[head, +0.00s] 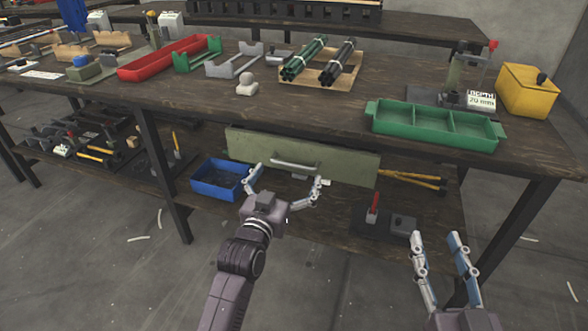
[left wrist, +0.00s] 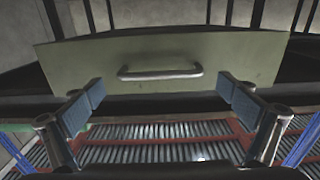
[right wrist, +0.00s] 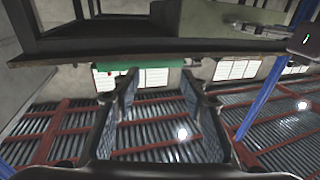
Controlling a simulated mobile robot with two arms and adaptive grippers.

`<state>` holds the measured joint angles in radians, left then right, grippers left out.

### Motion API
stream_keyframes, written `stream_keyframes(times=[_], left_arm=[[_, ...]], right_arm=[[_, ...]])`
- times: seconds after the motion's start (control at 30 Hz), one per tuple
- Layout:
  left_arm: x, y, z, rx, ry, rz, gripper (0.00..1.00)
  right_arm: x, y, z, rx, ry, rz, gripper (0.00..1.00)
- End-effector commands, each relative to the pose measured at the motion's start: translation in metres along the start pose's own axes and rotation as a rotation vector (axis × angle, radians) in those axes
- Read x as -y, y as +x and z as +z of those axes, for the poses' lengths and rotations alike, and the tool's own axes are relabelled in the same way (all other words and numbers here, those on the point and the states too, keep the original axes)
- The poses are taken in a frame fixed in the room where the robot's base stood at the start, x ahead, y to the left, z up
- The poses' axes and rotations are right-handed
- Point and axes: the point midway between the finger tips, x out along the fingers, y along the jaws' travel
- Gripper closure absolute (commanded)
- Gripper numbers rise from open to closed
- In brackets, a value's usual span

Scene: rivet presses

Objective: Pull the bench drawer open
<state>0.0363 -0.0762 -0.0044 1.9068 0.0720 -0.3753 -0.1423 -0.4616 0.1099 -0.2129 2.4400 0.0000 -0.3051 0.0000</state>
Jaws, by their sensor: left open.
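The bench drawer (head: 345,163) has a pale green front and hangs under the bench top. It looks shut or nearly so; I cannot tell exactly. Its silver bar handle (head: 296,165) runs level across the middle of the front. In the left wrist view the drawer front (left wrist: 240,58) fills the upper part, with the handle (left wrist: 160,73) at its centre. My left gripper (head: 285,184) is open and empty in front of the drawer, its fingers spread to either side below the handle, apart from it. My right gripper (head: 435,239) is open and empty, low at the right, away from the drawer.
The dark bench top (head: 320,105) carries a green divided tray (head: 435,125), a yellow box (head: 527,92) and a red tray (head: 163,58). On the lower shelf are a blue bin (head: 220,179) and yellow-handled tools (head: 412,180). Bench legs (head: 165,175) stand to the left. The floor in front is mostly clear.

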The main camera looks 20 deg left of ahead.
Motion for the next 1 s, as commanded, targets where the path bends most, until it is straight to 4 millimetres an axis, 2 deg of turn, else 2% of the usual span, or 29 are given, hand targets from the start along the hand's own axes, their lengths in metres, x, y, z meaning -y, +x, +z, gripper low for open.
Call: stream_keyframes(times=[0.1,0.33,0.5,0.73,1.0], left_arm=[[0.000,0.016,0.001,-0.002,-0.001,0.000,0.00],[0.000,0.033,0.001,-0.001,0.000,0.000,0.00],[0.000,0.037,0.001,0.000,0.001,0.000,0.00],[0.000,0.037,0.000,0.001,0.001,0.000,0.00],[-0.001,0.037,0.000,0.001,0.000,0.001,0.30]], right_arm=[[0.003,0.000,-0.020,-0.101,0.003,-0.005,0.60],[0.006,-0.003,-0.049,-0.233,0.007,-0.012,0.60],[0.007,-0.004,-0.057,-0.266,0.008,-0.014,0.60],[0.007,-0.004,-0.057,-0.267,0.008,-0.014,0.60],[0.006,-0.004,-0.057,-0.267,0.007,-0.013,0.60]])
